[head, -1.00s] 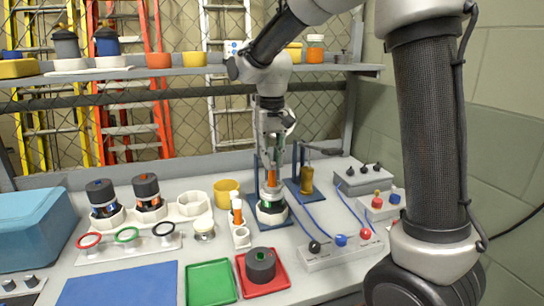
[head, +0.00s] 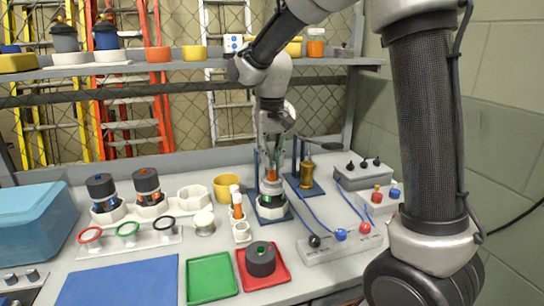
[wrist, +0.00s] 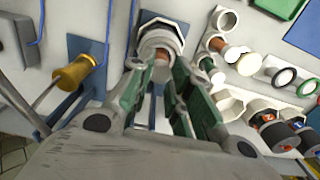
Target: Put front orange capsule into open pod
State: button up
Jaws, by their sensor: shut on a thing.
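The open pod (head: 270,204) stands upright on a blue stand (head: 278,217), with a pale ring around its mouth and a green band below. My gripper (head: 271,168) points straight down over it, shut on an orange capsule (head: 271,177). The capsule's lower end is at the pod's mouth; its depth inside cannot be told. In the wrist view, my gripper (wrist: 161,75) has its green-padded fingers on either side of the capsule (wrist: 162,57), lined up with the pod (wrist: 163,38). Another orange capsule (head: 238,210) stands in a white rack (head: 242,233) to the left.
A dark lid (head: 260,260) sits in a red tray (head: 279,283); the green tray (head: 211,279) beside it is empty. A stand with a brass cylinder (head: 306,176) is close right. Blue hoses run to a connector block (head: 340,245). Closed pods (head: 147,187) stand left.

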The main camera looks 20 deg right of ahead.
jog(key=shift+f, duration=0.3)
jog(key=shift+f, duration=0.35)
jog(key=shift+f, duration=0.15)
jog(key=o, duration=0.9)
jog(key=shift+c, duration=0.2)
notch_tip(320, 180, up, 12)
